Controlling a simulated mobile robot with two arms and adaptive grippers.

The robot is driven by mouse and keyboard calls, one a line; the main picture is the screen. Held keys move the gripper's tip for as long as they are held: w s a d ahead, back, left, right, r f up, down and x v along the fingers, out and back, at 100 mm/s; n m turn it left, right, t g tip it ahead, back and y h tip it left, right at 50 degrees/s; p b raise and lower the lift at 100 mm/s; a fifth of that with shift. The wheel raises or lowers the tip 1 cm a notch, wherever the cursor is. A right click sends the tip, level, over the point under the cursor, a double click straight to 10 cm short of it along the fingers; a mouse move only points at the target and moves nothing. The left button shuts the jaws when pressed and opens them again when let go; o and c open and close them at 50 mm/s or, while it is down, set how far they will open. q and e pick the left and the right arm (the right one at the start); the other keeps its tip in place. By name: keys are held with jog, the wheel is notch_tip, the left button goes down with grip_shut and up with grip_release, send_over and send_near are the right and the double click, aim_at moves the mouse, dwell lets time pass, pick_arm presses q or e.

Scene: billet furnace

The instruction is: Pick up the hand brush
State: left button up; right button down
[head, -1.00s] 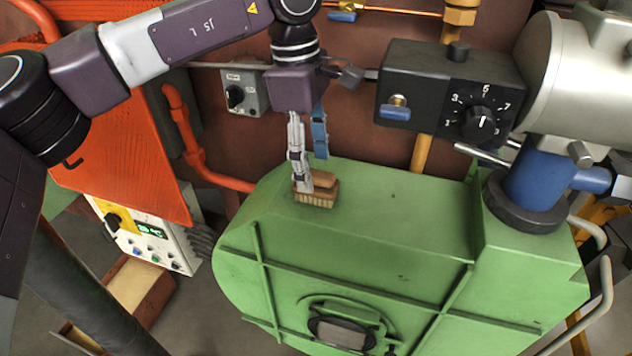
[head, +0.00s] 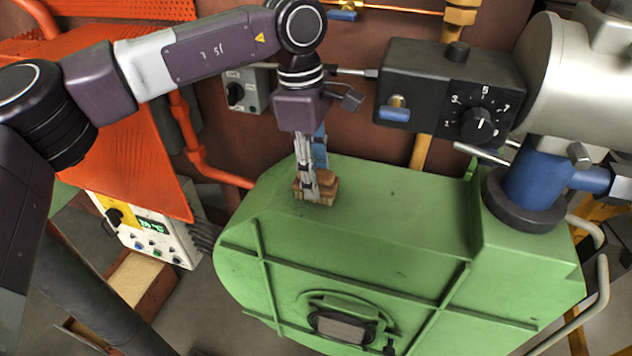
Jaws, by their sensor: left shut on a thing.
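The hand brush (head: 328,185) has a brown wooden body with paler bristles underneath. It sits on the top of the green furnace casing (head: 405,205), near its left back part. My left gripper (head: 312,190) points down from above and is shut on the brush, with a grey finger across its near side. The other, bluish finger is partly hidden behind. I cannot tell whether the bristles still touch the green top. My right gripper is not in view.
A black control box (head: 450,90) with a numbered dial and a large grey cylinder on a blue pipe (head: 540,170) stand to the right. An orange panel (head: 125,150) and a white control unit (head: 155,240) are at left. The green top right of the brush is clear.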

pick_arm(q)
jog(key=shift+r, duration=0.1)
jog(key=shift+s+r+b, duration=0.15)
jog(key=shift+r+b, duration=0.05)
jog(key=shift+b, duration=0.35)
jog(key=r+b, duration=0.1)
jog(key=r, duration=0.5)
jog(key=shift+s+a+r+b, duration=0.1)
jog(key=shift+s+r+b, duration=0.1)
jog(key=shift+b, duration=0.2)
jog(key=s+a+b, duration=0.3)
jog(key=s, duration=0.6)
jog(key=s+a+b, duration=0.3)
jog(key=s, duration=0.6)
jog(key=shift+s, duration=0.2)
